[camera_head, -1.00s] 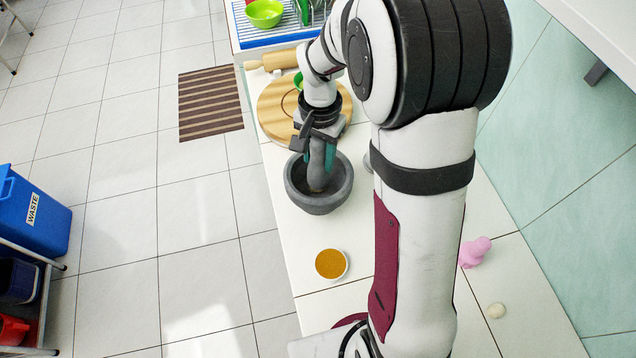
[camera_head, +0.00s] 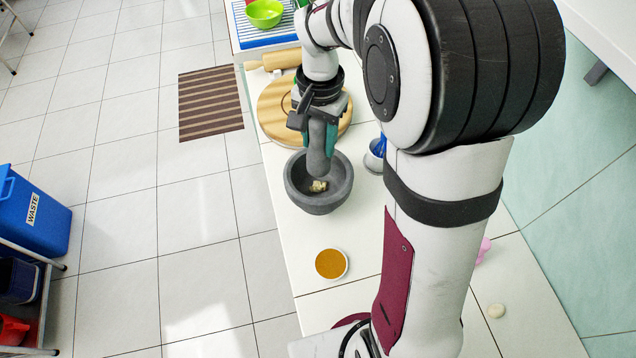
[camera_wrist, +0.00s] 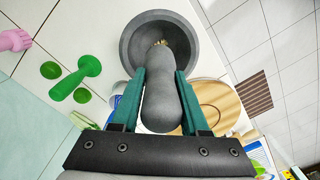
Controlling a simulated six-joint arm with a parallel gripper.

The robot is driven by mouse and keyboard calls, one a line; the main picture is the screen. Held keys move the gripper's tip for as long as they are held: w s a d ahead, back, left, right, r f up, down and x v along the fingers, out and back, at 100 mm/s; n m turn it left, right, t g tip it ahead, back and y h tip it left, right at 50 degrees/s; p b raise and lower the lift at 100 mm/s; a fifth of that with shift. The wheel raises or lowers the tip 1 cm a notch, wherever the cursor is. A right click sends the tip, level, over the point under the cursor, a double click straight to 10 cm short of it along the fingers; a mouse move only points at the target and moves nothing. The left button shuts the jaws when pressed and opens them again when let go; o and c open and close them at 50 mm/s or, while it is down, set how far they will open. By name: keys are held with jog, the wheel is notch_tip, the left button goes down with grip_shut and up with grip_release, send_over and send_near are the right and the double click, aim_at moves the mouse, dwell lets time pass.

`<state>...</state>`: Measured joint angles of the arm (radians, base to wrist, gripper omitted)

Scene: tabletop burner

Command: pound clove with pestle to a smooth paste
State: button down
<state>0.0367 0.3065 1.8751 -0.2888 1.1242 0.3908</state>
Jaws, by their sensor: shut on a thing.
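My gripper (camera_head: 320,132) is shut on a grey stone pestle (camera_head: 318,165), its green fingers on both sides of the pestle. The pestle also shows in the wrist view (camera_wrist: 160,105). It points down over the dark grey mortar (camera_head: 330,204), also seen in the wrist view (camera_wrist: 190,24). The pale, lumpy clove (camera_head: 317,186) lies in the mortar bowl, just below the pestle's tip in the head view. In the wrist view only a little of the clove (camera_wrist: 160,43) shows past the pestle. Whether the tip touches it is hard to tell.
A round wooden board (camera_head: 273,117) lies behind the mortar, with a rolling pin (camera_head: 280,61) beyond it. A bowl of orange-brown powder (camera_head: 331,263) stands in front. A blue-and-white cup (camera_head: 373,160) is close on the right. The counter's left edge is near the mortar.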

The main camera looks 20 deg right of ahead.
aim_at(318, 162)
dwell(1.1)
dwell(0.6)
notch_tip(318, 162, down, 7)
jog(key=shift+r, duration=0.1)
notch_tip(318, 162, up, 7)
dwell(0.9)
